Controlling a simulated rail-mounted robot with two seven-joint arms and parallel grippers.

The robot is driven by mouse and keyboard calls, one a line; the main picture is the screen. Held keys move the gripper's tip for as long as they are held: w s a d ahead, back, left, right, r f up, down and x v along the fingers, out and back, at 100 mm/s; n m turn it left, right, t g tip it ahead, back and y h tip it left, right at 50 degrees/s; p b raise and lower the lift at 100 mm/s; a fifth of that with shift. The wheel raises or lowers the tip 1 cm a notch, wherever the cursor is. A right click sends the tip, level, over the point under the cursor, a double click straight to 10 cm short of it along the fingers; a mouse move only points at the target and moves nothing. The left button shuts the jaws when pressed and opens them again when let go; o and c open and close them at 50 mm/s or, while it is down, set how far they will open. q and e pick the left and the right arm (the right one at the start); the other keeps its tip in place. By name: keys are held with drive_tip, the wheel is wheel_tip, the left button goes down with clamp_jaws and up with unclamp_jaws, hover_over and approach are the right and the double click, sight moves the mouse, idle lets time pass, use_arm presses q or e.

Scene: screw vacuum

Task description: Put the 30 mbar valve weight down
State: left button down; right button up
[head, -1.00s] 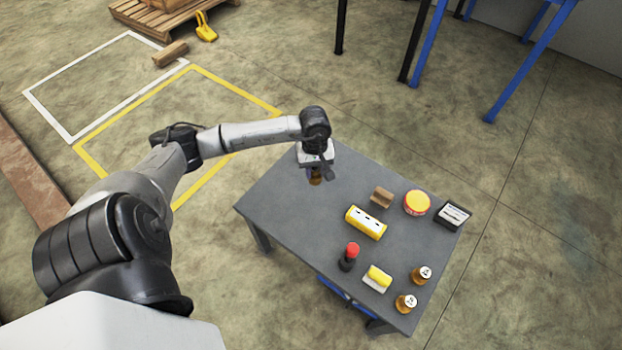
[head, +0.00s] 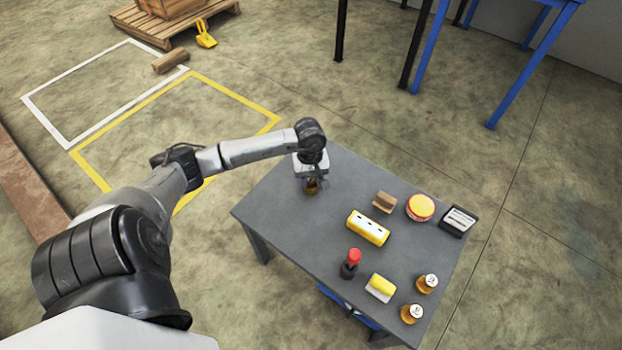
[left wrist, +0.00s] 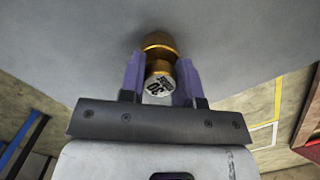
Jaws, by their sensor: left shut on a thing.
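The 30 mbar valve weight (left wrist: 158,68) is a brass piece with a pale top face marked "30". My left gripper (left wrist: 160,82) is shut on it, with a purple finger on each side in the left wrist view. In the head view the left gripper (head: 310,184) is over the left part of the grey table (head: 290,215), and the brass weight (head: 311,188) shows below it. Its base is at or close to the table top; I cannot tell if it touches. My right gripper is not in view.
Two brass weights (head: 427,283) (head: 411,313) stand at the table's front right. A yellow-and-white block (head: 380,287), red-topped black item (head: 350,263), yellow box (head: 368,227), brown block (head: 384,201), yellow-lidded tub (head: 420,207) and black case (head: 459,220) are nearby. Table around the gripper is clear.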

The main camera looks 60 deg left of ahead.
use_arm(q)
drive_tip(key=shift+f, duration=0.15)
drive_tip(key=c, duration=0.8)
unclamp_jaws()
